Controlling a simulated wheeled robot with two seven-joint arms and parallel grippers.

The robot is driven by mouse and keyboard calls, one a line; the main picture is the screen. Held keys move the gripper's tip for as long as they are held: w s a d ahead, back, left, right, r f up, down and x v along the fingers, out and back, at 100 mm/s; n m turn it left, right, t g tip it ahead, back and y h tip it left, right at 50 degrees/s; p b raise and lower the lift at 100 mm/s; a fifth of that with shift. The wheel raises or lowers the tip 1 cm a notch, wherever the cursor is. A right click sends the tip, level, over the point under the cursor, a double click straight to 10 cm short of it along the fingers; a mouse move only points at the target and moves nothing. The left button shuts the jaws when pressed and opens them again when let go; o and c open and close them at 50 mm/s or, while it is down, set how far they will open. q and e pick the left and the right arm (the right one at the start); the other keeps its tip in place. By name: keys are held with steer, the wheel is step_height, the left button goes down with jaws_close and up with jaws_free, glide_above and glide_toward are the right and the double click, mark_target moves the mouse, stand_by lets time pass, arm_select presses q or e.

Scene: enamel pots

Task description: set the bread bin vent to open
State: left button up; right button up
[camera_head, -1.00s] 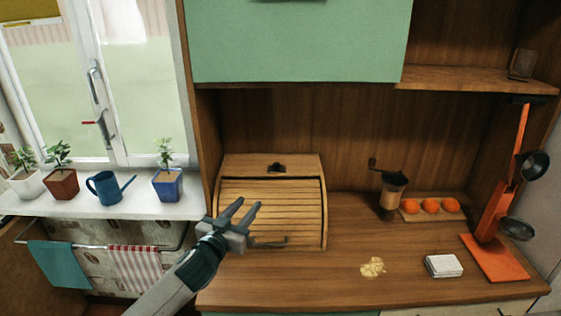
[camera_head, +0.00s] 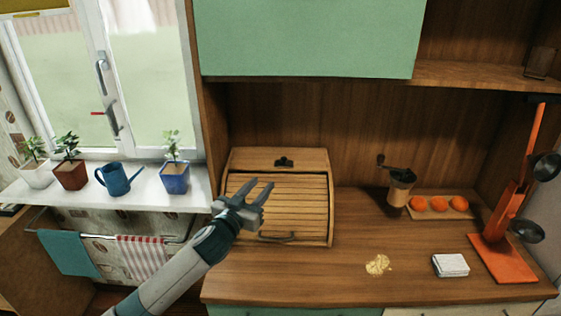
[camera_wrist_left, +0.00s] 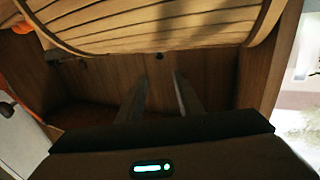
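The wooden bread bin (camera_head: 310,207) stands on the counter with its slatted roll front down. A small black vent piece (camera_head: 284,163) sits on its upper panel; I cannot tell its setting. My left gripper (camera_head: 260,183) is open and empty, in front of the bin's left part, with its fingertips lower and left of the vent. It hides some of the slats. In the left wrist view, the two fingers (camera_wrist_left: 160,76) are apart with nothing between them, and the bin's slats (camera_wrist_left: 150,28) fill the top. The vent is not identifiable there. My right gripper is not in view.
A dark handle (camera_head: 277,237) sits low on the bin's front. To the right are a coffee grinder (camera_head: 399,189), oranges on a board (camera_head: 427,216), crumbs (camera_head: 377,265), a white stack (camera_head: 450,264) and an orange stand (camera_head: 497,230). A green cupboard (camera_head: 310,38) hangs above.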

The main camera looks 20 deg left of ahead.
mark_target(283, 159)
arm_select(q)
steer(key=w+p, duration=0.1)
steer(key=w, duration=0.4)
steer(key=w+d+p, duration=0.1)
steer(key=w, duration=0.3)
steer(key=w+p, duration=0.1)
steer(key=w, duration=0.4)
steer(key=shift+w+d, duration=0.3)
steer(key=shift+w, duration=0.05)
jaws_close()
